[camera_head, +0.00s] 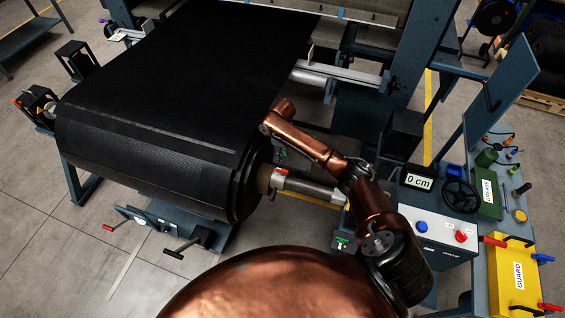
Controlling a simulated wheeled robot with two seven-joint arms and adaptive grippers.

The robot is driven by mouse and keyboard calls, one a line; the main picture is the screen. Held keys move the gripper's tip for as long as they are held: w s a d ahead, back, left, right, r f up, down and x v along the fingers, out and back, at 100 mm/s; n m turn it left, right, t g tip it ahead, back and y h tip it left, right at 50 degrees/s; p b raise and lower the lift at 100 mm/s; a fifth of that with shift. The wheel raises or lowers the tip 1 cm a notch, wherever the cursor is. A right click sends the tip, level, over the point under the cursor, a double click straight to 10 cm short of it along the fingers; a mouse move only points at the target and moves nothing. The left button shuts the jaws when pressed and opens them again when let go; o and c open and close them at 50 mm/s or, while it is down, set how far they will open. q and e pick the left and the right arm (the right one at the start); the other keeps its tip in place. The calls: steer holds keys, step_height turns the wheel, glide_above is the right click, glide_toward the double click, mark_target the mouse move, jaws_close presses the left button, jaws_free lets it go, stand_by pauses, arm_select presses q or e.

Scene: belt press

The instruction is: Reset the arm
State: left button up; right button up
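My copper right arm (318,148) comes up from the lower right and is bent. Its far end reaches over the near right side of the large black belt roll (150,165). My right gripper is hard to make out near the roll's end and shaft (312,188); I cannot tell whether its fingers are open or shut or whether they touch anything. My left arm and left gripper are not in view.
A control console (430,232) at right has a "0 cm" display (419,181), a black handwheel (460,195), and blue and red buttons. A yellow "GUARD" box (515,272) and a green box (488,195) stand beside it. Levers (188,243) stick out under the roll. Grey floor is clear at lower left.

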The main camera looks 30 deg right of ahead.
step_height(320, 180, up, 2)
stand_by(0.6)
